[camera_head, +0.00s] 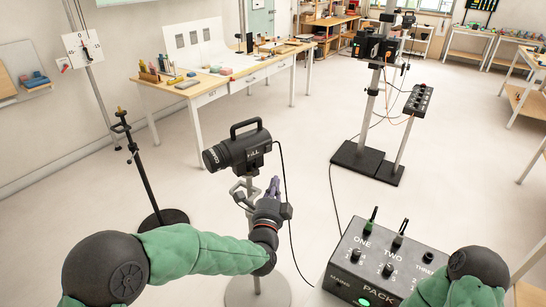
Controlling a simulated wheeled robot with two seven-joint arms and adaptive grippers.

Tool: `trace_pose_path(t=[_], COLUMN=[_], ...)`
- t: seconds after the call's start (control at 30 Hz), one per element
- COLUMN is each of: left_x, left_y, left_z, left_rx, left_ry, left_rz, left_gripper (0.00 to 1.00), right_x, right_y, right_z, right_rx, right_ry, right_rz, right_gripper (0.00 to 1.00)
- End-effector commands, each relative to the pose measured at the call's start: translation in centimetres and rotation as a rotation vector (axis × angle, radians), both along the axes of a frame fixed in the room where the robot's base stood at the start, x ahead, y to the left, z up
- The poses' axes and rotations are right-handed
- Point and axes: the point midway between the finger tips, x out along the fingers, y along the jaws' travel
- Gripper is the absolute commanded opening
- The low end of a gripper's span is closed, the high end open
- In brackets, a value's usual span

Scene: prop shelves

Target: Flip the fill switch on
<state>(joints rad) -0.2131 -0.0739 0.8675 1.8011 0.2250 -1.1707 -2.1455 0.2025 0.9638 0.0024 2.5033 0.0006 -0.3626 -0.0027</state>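A black light head (238,150) with a top handle and pale lettering on its side, apparently "FILL", stands on a grey stand in the middle. No separate switch on it can be made out at this size. My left gripper (273,187) is just below and to the right of the light head, fingers pointing up. A small gap or contact between them cannot be told, nor whether the fingers are open. My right arm shows at the bottom right; its gripper is not visible.
A dark power pack (372,268) marked ONE, TWO, THREE, MAINS and PACK has knobs, plugged cables and a lit green button. A cable hangs right of the light. A workbench (225,80) is back left.

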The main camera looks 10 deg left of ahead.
Motion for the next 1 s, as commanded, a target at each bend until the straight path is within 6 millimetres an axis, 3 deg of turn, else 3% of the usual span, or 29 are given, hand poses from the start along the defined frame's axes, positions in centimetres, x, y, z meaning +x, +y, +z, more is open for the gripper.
trace_pose_path(t=[0.23, 0.7, 1.0], left_x=[2.2, 10.5, 12.3], left_y=[0.1, 1.0, 3.1], left_z=[0.1, 1.2, 1.7], left_rx=[-0.001, -0.001, -0.002], left_ry=[0.000, 0.000, 0.001], left_rz=[0.001, 0.003, 0.000], left_gripper=[0.00, 0.00, 0.00], right_x=[0.0, 0.0, 0.0], right_y=[0.0, 0.0, 0.0], right_z=[-0.6, -2.8, -3.7], right_rx=[0.000, 0.000, 0.000], right_ry=[0.000, 0.000, 0.000], right_rz=[0.000, 0.000, 0.000], right_gripper=[0.40, 0.40, 0.40])
